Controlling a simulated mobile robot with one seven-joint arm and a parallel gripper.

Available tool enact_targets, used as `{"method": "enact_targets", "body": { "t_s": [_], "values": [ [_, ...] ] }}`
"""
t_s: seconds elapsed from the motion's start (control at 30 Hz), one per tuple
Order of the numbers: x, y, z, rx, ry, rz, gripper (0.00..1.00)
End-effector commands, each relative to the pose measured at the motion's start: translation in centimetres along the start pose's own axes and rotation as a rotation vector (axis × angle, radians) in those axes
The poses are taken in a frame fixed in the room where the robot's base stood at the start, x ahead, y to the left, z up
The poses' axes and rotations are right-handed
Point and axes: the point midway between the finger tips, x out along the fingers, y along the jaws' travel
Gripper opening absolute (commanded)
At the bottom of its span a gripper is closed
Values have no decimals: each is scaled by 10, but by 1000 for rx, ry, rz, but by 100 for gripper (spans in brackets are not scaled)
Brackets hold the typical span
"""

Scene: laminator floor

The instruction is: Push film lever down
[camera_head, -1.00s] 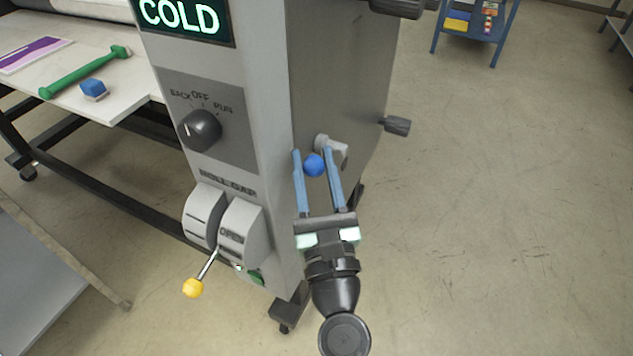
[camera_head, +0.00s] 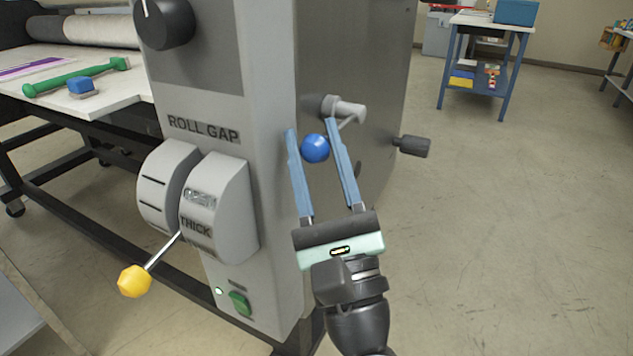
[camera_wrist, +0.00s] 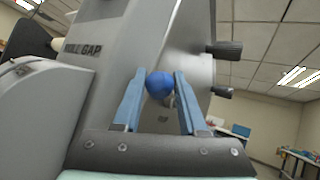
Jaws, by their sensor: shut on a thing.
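The film lever has a blue ball knob (camera_head: 315,148) and a grey pivot (camera_head: 344,108) on the side of the grey machine. In the head view the knob lies below and left of the pivot. My gripper (camera_head: 311,131) is shut on the knob, with one blue finger on each side of it near the tips. The wrist view also shows the knob (camera_wrist: 159,85) between the fingers (camera_wrist: 160,76). The lever's arm is partly hidden behind the knob and the right finger.
On the machine's front, a yellow-knobbed lever (camera_head: 135,281) sticks out from the roll gap drum (camera_head: 215,205), above a green button (camera_head: 240,303). A dark handle (camera_head: 412,146) juts from the side panel. Open floor lies to the right, with a blue table (camera_head: 488,22) farther back.

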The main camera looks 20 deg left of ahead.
Motion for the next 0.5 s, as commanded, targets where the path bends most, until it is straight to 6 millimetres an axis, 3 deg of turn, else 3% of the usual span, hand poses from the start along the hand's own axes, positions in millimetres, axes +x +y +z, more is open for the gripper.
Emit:
{"method": "enact_targets", "body": {
  "t_s": [0.03,0.5],
  "values": [
    [-8,4,-10,-12,-20,5,0],
    [-14,6,-20,-89,-131,27,0]
  ]
}}
